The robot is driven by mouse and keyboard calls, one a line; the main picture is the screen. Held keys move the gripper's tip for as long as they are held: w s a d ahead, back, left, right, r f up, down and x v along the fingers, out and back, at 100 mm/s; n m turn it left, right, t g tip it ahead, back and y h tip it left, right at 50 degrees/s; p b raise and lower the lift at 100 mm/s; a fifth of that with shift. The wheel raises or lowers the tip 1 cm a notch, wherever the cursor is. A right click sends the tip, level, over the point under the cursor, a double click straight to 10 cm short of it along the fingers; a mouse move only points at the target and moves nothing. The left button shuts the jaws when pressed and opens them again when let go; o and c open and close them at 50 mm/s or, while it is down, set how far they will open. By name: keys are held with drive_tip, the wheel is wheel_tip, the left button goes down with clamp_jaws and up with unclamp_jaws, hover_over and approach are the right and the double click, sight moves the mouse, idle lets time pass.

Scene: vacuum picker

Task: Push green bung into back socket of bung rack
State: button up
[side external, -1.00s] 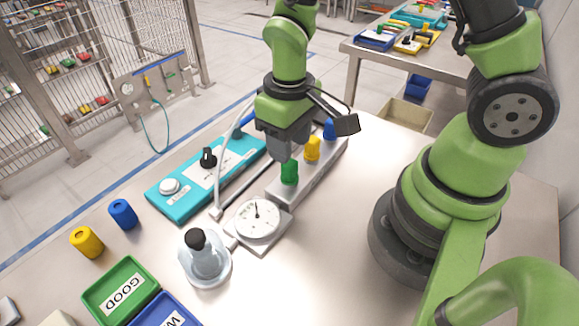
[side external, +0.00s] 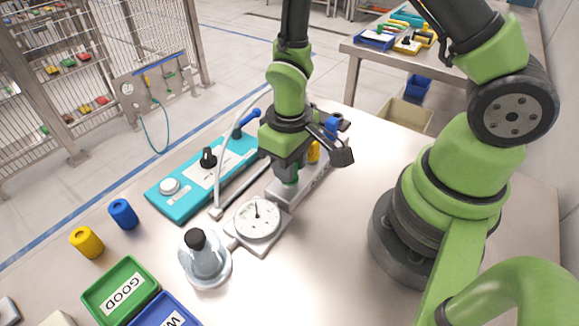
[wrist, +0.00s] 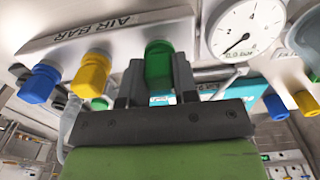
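The green bung (wrist: 159,62) stands upright at the near end of the grey bung rack (wrist: 70,45), marked AIR BAR. My gripper (side external: 289,176) is low over it and pointed down. In the wrist view, my two fingers (wrist: 158,82) lie along opposite sides of the green bung, with no clear gap, and appear shut on it. In the side view only a small green part (side external: 290,180) shows below the fingers. The yellow bung (wrist: 91,74) and blue bung (wrist: 40,84) stand in the same rack. How deep the green bung sits is hidden.
A round dial gauge (side external: 257,219) stands right next to the rack's near end. A teal panel (side external: 188,200) lies to the left. A flask with a black stopper (side external: 205,258), loose blue (side external: 123,214) and yellow (side external: 87,242) bungs and a green GOOD tray (side external: 112,281) stand nearer.

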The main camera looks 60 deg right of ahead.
clamp_jaws()
drive_tip(key=shift+r, duration=2.5)
